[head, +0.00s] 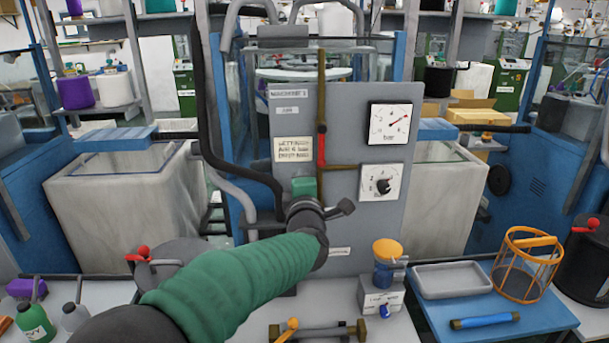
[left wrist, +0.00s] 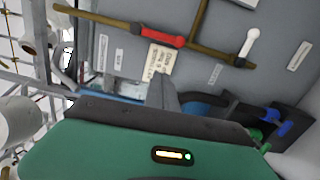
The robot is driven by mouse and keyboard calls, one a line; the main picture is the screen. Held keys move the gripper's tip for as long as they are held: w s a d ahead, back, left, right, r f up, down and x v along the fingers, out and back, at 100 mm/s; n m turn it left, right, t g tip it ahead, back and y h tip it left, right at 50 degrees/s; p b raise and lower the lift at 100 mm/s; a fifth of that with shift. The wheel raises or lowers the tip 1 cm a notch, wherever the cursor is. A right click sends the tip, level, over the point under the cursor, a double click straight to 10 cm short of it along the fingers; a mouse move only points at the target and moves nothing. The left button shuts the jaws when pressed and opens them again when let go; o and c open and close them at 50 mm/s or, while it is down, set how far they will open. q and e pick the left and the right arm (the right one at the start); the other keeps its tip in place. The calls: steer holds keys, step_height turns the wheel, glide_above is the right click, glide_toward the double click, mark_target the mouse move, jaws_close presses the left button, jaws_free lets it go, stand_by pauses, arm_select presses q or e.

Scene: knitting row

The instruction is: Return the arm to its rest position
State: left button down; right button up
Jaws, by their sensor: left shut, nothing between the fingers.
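My left arm reaches in from the bottom left of the head view in a green sleeve. My left gripper (head: 342,207) is in front of the lower part of the grey panel (head: 348,238), partly hidden by its own dark wrist. In the left wrist view its grey finger (left wrist: 165,92) points at the panel. The jaws are shut and empty. A brass pipe with a red lever (head: 322,146) runs up the panel above the gripper. The red lever also shows in the left wrist view (left wrist: 160,36), with a white lever (left wrist: 249,43) beside it. My right gripper is out of view.
Two dials, the upper one (head: 390,124) marked bar, are right of the gripper. A brass valve piece (head: 318,331) lies below the arm.

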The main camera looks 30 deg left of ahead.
arm_select(q)
steer(key=s+d+f+m+g+h+p, duration=0.3)
steer(key=s+d+f+m+h+p, duration=0.2)
steer(key=d+f+m+h, duration=0.5)
steer(key=s+f+m+g+p, duration=0.1)
steer(key=s+f+m+g, duration=0.2)
steer(key=s, duration=0.5)
steer(key=s+d+f+m+g+y+p, duration=0.1)
steer(key=s+f+m+g+p, duration=0.1)
steer(key=s+f+m, duration=0.4)
steer(key=s+f+m+g+p, duration=0.1)
steer(key=s+f+m+g, duration=0.4)
steer(key=s, duration=0.6)
step_height(320, 180, down, 2)
steer(key=shift+s+d+f+y+p, duration=0.1)
steer(key=shift+s+d+y+p, duration=0.1)
steer(key=shift+y+p, duration=0.1)
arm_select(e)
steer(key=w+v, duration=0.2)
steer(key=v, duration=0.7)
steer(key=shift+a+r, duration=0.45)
arm_select(q)
steer(key=shift+d, duration=0.1)
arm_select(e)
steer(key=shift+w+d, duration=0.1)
